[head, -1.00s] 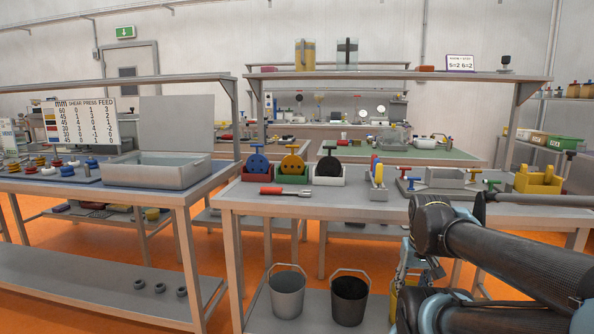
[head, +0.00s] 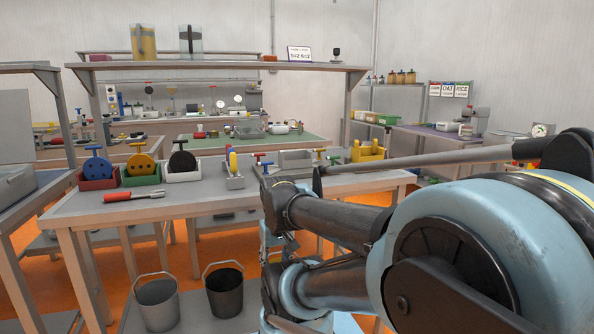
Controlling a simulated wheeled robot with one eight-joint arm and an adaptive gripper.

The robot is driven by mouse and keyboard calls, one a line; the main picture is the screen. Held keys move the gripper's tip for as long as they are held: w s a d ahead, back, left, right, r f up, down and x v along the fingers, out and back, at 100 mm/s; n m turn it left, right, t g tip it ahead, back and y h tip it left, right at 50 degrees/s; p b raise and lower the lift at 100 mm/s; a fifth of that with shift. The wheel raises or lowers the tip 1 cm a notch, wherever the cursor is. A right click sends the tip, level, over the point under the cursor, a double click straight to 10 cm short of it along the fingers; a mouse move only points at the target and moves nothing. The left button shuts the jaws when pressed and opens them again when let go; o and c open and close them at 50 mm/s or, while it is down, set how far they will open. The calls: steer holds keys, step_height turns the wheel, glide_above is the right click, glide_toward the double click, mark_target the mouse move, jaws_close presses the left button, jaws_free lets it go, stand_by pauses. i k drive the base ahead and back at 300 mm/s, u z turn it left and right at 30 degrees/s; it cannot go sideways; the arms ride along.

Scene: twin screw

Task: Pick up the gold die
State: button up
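The gold die (head: 140,164) is a yellow-gold disc with dark holes and a T-shaped handle on top. It stands upright in a green-fronted holder (head: 142,181) on the grey bench, between a blue disc (head: 98,167) in a red holder and a black disc (head: 182,161) in a white holder. My arm fills the lower right of the head view, to the right of the die and well apart from it. I cannot make out my gripper's fingers.
A red-handled tool (head: 133,196) lies in front of the holders. A grey stand (head: 235,181) with coloured pieces is to their right. Two buckets (head: 157,303) (head: 224,291) stand on the lower shelf. The front strip is mostly clear.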

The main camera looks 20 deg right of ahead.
mark_target(140, 165)
steer(key=k, duration=1.3)
steer(key=u, duration=0.55)
steer(key=i, duration=1.5)
steer(key=u, duration=0.05)
